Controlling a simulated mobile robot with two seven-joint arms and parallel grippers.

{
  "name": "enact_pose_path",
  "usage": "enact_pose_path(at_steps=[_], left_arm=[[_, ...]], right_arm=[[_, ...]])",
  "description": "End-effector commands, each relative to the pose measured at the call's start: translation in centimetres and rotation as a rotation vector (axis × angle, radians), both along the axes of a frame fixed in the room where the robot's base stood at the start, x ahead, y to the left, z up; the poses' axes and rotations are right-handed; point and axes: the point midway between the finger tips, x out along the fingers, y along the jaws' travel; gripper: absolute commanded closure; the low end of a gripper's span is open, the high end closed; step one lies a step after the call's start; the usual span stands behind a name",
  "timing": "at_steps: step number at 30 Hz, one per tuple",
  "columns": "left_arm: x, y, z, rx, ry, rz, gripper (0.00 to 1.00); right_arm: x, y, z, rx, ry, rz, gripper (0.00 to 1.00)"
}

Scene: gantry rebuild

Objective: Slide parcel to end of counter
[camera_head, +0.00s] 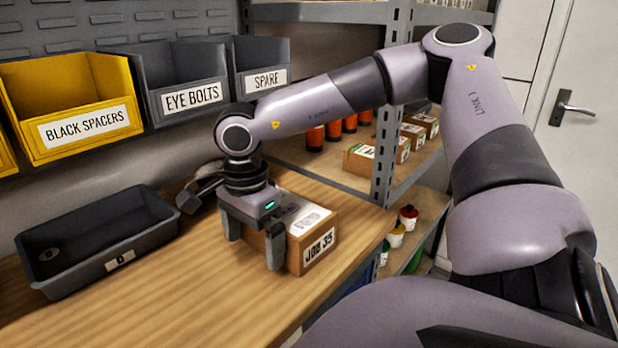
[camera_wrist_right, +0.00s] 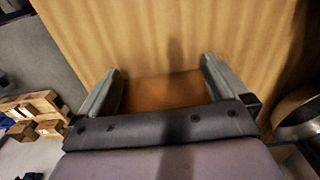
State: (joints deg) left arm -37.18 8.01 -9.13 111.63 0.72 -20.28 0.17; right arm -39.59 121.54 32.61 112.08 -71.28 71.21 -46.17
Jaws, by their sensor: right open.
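The parcel (camera_head: 302,222) is a brown cardboard box with a white top label and a "JOB 35" label. It sits on the wooden counter (camera_head: 140,300), close to the counter's right end. My right gripper (camera_head: 253,247) is open and points down at the parcel's left side, covering part of it in the head view. I cannot tell whether the fingers touch the parcel. In the right wrist view the open fingers (camera_wrist_right: 163,78) have a brown surface (camera_wrist_right: 165,92) between them, probably the parcel, and bare counter beyond. My left gripper is not in view.
A black tray (camera_head: 95,240) stands on the counter's left. A dark grey object (camera_head: 205,182) lies behind my gripper, partly hidden. Bins hang on the wall, including a yellow one (camera_head: 75,100). Shelving (camera_head: 383,150) with boxes and bottles stands past the counter's right end. The front counter is clear.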

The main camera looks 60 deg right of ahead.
Motion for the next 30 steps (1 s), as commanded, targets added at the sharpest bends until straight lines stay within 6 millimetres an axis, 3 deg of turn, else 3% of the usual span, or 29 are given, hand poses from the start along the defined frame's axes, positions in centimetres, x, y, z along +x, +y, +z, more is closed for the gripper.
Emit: enact_pose_path(at_steps=[30], left_arm=[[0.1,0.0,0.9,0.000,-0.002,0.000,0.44]], right_arm=[[-0.7,-7.2,0.1,0.000,0.001,-0.001,0.00]])
